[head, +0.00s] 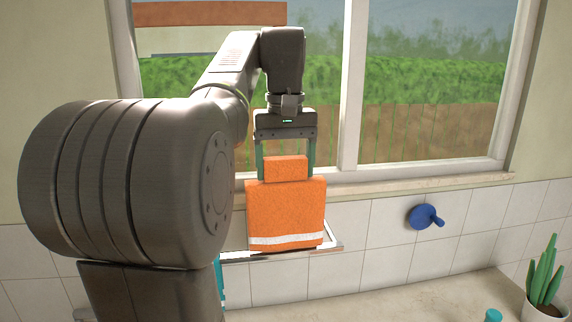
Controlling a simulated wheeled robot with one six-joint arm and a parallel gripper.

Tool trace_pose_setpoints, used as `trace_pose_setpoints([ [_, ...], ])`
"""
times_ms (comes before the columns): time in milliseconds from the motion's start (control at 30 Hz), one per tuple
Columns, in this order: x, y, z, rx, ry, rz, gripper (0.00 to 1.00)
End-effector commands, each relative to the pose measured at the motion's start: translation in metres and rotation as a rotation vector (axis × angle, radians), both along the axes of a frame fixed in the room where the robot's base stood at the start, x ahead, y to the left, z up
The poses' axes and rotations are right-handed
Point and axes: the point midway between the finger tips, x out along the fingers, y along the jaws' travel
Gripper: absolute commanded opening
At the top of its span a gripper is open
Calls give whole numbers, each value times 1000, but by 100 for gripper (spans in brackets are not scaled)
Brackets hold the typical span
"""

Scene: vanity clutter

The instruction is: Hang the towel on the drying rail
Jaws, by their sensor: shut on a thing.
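An orange towel (285,212) with a white stripe near its lower edge hangs from my gripper (286,172) in the head view. The gripper is shut on the raised top part of the towel, with one green finger at each side. A metal drying rail (332,243) is on the tiled wall, and the towel's lower edge is in front of it or at its height. I cannot tell whether the towel touches the rail. My arm hides the rail's left part.
A blue wall hook (425,216) is on the tiles to the right. A potted cactus (543,280) and a teal object (493,315) stand at the lower right. A window (420,80) with a sill (420,184) is behind the gripper. Much of the counter (400,300) is clear.

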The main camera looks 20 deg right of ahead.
Motion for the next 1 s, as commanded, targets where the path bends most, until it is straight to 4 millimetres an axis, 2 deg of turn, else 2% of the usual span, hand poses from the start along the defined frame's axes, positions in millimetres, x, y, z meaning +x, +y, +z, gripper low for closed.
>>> trace_pose_setpoints([
  [1000, -1, 0, -85, 0, 0, -1, 39],
])
